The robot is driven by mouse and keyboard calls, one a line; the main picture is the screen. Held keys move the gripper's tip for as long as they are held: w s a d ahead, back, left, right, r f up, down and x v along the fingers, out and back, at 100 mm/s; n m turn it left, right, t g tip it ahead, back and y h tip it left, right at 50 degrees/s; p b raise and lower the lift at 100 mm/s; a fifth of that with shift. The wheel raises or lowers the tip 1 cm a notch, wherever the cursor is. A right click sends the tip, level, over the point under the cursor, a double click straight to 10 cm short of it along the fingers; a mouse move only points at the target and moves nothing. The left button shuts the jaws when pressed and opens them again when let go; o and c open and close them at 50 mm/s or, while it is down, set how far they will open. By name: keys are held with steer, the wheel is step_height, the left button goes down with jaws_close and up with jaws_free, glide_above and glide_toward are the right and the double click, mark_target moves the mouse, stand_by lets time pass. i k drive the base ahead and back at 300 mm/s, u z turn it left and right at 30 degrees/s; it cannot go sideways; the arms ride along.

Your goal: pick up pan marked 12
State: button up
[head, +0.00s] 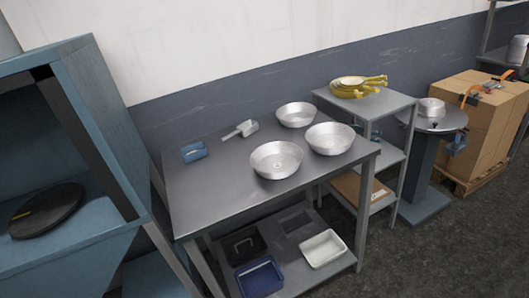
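Three round silver metal pans with sloping sides stand upright on a grey metal table (215,205). One pan (276,160) is nearest, by the table's front edge. A second pan (329,139) is to its right, and a third pan (296,115) is behind them near the wall. No number can be read on any of them, so I cannot tell which is marked 12. My gripper is not in view.
A scoop (241,130) and a small blue tray (195,151) lie on the table. Trays and bins, one white (323,249), fill its lower shelf. A blue cabinet (105,120) stands left. Right are a shelf (377,104) with yellow items, a round pedestal (428,150) and cardboard boxes (480,130).

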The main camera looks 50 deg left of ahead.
mark_target(273, 160)
steer(key=u, duration=0.5)
steer(key=i, duration=1.05)
steer(key=u, duration=1.25)
steer(key=i, duration=0.65)
steer(key=u, duration=0.25)
steer(key=k, duration=0.9)
steer(key=u, duration=0.15)
steer(key=i, duration=0.9)
steer(key=z, duration=0.05)
